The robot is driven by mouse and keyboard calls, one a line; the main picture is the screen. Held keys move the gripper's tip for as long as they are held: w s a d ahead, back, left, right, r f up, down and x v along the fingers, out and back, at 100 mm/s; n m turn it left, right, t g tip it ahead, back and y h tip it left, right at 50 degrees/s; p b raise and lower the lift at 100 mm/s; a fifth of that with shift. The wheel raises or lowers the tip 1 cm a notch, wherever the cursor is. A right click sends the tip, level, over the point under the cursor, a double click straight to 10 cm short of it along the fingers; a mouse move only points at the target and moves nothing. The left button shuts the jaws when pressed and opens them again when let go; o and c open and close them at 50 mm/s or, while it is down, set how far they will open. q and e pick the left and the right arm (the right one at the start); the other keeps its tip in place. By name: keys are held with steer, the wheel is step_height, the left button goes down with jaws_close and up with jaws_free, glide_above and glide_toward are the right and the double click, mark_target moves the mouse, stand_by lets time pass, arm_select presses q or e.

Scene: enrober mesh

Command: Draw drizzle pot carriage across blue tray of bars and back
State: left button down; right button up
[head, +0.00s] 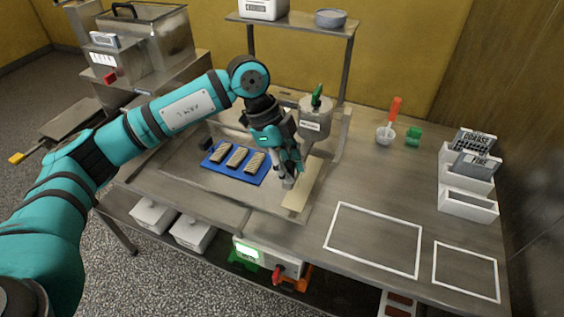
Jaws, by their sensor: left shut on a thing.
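The blue tray (265,178) lies on the metal worktop with 3 brown, light-striped bars (237,157) on it. The drizzle pot (314,127), grey with a green top lever and a white label, stands on its carriage just right of the tray. My left gripper (287,179) points down between the tray and the pot. It is shut on a small grey handle (287,184), seemingly part of the carriage; its fingers hide much of the grip. My right gripper is out of view.
A pale strip (303,186) lies on the worktop below the pot. To the right are a small cup (385,136), an orange-handled tool (395,108), a green object (413,136) and labelled white bins (468,205). Two white-outlined areas (372,238) at front right are empty.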

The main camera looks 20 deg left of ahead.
arm_select(q)
steer(key=shift+d, duration=0.55)
steer(key=c, duration=1.5)
jaws_free()
steer(key=o, duration=0.4)
steer(key=shift+d, duration=0.2)
steer(key=shift+a+r, duration=0.3)
steer(key=shift+r, duration=0.1)
steer(key=v, duration=1.1)
steer(key=shift+r, duration=0.1)
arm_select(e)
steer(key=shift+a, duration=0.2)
arm_select(q)
steer(key=shift+s, duration=0.1)
